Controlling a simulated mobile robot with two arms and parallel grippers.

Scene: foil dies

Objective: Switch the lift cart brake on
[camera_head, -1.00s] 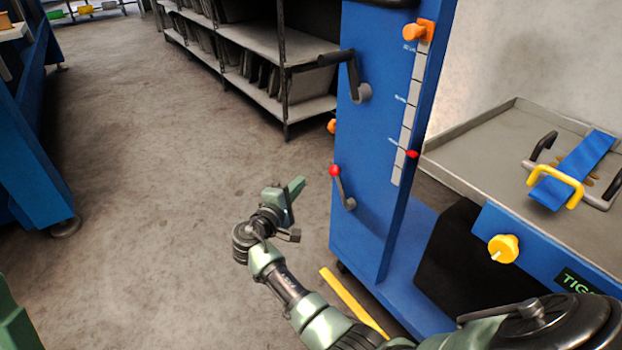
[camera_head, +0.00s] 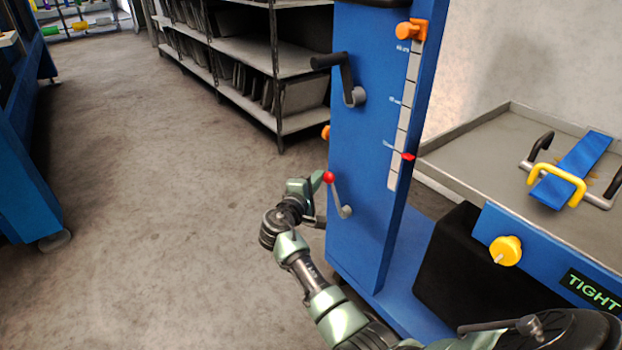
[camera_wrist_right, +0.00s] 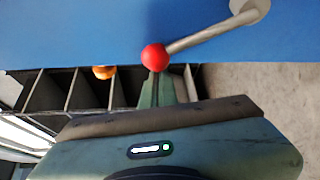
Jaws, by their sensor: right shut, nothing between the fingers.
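The blue lift cart column (camera_head: 365,150) stands right of centre in the head view. Low on its face is a grey lever with a red ball knob (camera_head: 329,177), tilted up and to the left from its pivot. My right gripper (camera_head: 318,183) is at the knob, its fingers shut and empty. In the right wrist view the red knob (camera_wrist_right: 155,56) sits just beyond my fingertips (camera_wrist_right: 157,76); I cannot tell whether they touch. The lever's rod (camera_wrist_right: 205,37) runs to its pivot at upper right. My left gripper is out of view.
Above the lever is a black-handled crank (camera_head: 345,75), with an orange knob (camera_head: 326,132) at the column's left edge. A metal shelf (camera_head: 262,50) stands behind. The cart's grey tray (camera_head: 470,150) and yellow knob (camera_head: 505,251) are at right. Floor at left is clear.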

